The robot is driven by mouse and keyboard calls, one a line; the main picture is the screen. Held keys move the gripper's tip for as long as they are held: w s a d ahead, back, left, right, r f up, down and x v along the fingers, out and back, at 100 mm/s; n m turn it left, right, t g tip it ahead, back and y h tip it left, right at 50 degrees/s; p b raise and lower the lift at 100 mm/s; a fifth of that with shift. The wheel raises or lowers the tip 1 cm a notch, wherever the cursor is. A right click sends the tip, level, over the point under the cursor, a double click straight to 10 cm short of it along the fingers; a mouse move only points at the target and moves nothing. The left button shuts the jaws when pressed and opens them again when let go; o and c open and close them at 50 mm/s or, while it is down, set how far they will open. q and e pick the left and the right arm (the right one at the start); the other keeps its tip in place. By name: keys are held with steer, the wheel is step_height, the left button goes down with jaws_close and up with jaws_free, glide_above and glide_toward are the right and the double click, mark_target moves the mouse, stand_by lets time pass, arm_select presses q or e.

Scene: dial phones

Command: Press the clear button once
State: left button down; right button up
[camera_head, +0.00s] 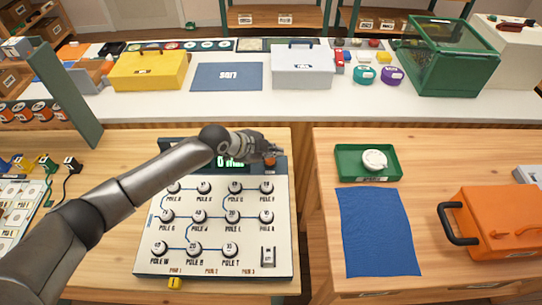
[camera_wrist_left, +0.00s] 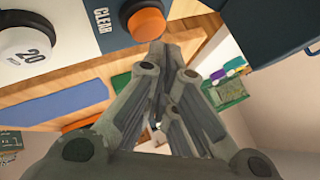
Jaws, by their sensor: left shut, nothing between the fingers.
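The clear button is an orange round cap (camera_head: 269,161) at the top right corner of the dial panel (camera_head: 215,255). It also shows in the left wrist view as an orange cap (camera_wrist_left: 147,24) on a dark collar, beside the printed word CLEAR. My left gripper (camera_head: 277,152) is shut and empty, with its tips right at the button and partly over it in the head view. In the left wrist view its shut fingers (camera_wrist_left: 165,52) end just below the cap; I cannot tell whether they touch it. My right gripper is not in view.
My left arm crosses the panel's dials and partly hides the green display (camera_head: 232,161). A green tray (camera_head: 345,173) with a white round piece, a blue cloth (camera_head: 375,232) and an orange toolbox (camera_head: 500,222) lie on the right table. Boxes stand on the white back counter (camera_head: 225,107).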

mark_target(271, 161)
arm_select(q)
step_height(271, 161, up, 6)
steer(key=p, duration=0.4)
stand_by(0.4)
stand_by(0.6)
steer(key=shift+a+f, duration=0.1)
